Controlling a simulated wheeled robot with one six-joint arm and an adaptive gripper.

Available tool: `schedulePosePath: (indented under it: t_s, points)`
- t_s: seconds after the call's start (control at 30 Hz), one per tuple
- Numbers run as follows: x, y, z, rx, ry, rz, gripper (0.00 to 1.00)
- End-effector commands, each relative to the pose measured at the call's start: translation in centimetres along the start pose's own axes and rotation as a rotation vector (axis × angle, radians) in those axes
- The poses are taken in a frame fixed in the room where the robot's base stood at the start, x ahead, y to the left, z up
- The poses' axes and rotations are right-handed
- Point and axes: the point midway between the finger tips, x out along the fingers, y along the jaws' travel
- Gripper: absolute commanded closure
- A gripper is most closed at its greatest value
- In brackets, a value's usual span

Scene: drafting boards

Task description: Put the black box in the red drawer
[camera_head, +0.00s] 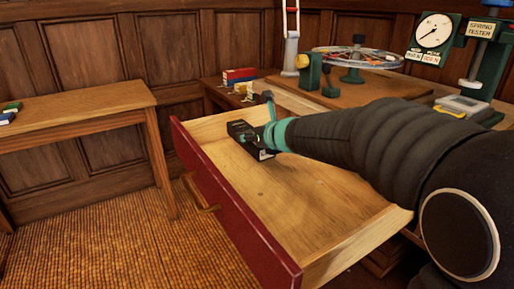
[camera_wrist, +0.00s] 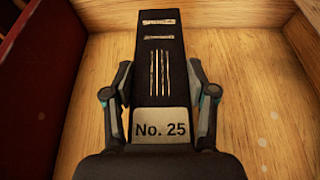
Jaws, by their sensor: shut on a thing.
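The black box (camera_wrist: 158,65) has a pale label reading "No. 25" and several light stripes. My gripper (camera_wrist: 160,100) is shut on it, with one finger on each side in the wrist view. In the head view the black box (camera_head: 240,130) is inside the open red drawer (camera_head: 225,205), near its back left, and my gripper (camera_head: 262,135) is at it. The drawer has a red front and a bare wooden floor. I cannot tell whether the box touches the drawer floor.
The drawer floor around the box is otherwise empty. A wooden table (camera_head: 75,110) stands at the left. On the bench behind are a spring tester (camera_head: 480,55), a spoked wheel (camera_head: 355,57) and small coloured blocks (camera_head: 239,76). Drawer walls stand close to my gripper.

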Motion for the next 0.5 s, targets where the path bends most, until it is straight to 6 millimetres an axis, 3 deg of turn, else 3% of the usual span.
schedulePosePath:
  t_s: [0.1,0.27,0.5]
  points:
    - [0.8,-1.2,-0.5,0.0,0.0,-0.001,0.89]
    - [1.1,-1.7,-0.9,-0.001,-0.001,0.001,0.89]
    - [2.3,-1.6,-3.8,0.001,0.0,0.001,0.89]
